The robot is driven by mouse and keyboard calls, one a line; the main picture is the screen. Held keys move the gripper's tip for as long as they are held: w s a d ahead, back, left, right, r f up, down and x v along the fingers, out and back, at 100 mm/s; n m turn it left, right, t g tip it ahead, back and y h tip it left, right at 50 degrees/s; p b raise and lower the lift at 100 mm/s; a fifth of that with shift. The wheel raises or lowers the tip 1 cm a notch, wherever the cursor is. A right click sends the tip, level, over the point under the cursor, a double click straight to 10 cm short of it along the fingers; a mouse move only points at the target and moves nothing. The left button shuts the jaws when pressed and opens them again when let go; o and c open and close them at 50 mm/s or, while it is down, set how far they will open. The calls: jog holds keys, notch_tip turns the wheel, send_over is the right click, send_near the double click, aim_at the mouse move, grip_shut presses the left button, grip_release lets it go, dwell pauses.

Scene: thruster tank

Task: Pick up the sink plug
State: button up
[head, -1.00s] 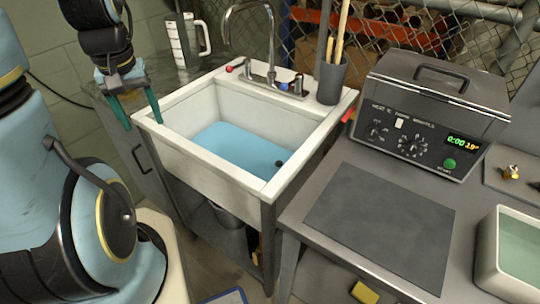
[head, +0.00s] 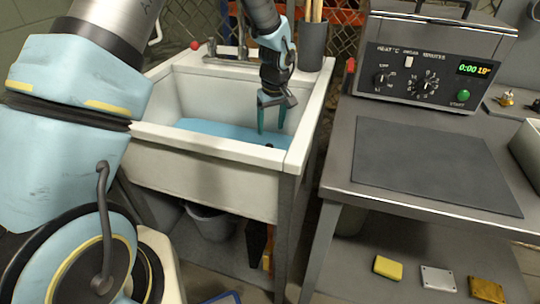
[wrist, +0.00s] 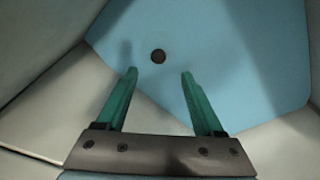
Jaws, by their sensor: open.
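The sink plug is a small dark round thing (wrist: 158,57) in the blue floor area of the sink in the wrist view. In the head view it is a small dark spot (head: 269,145) just below and right of my fingertips. My gripper (head: 272,130) points down inside the white sink (head: 205,160). Its two green fingers are apart with nothing between them. In the wrist view my gripper (wrist: 157,72) has the plug beyond its fingertips, roughly centred between them. The exact height of the fingers above the plug is hard to tell.
The sink's walls surround my gripper, with the front rim nearest. A faucet (head: 240,40) and a dark cup with sticks (head: 313,45) stand at the sink's back. A grey bench with a dark mat (head: 430,165) and a heater box (head: 430,60) is to the right.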

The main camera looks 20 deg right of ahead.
aim_at(269, 145)
jog(key=shift+w+d+f+p, duration=0.1)
jog(key=shift+w+f+p, duration=0.15)
jog(key=shift+f, duration=1.15)
jog(key=shift+w+f+p, duration=0.25)
jog(key=shift+f+p, duration=0.05)
jog(key=shift+f, duration=1.05)
jog(key=shift+w+d+f+p, duration=0.1)
jog(key=shift+w+f+p, duration=0.15)
jog(key=shift+f, duration=1.15)
grip_shut()
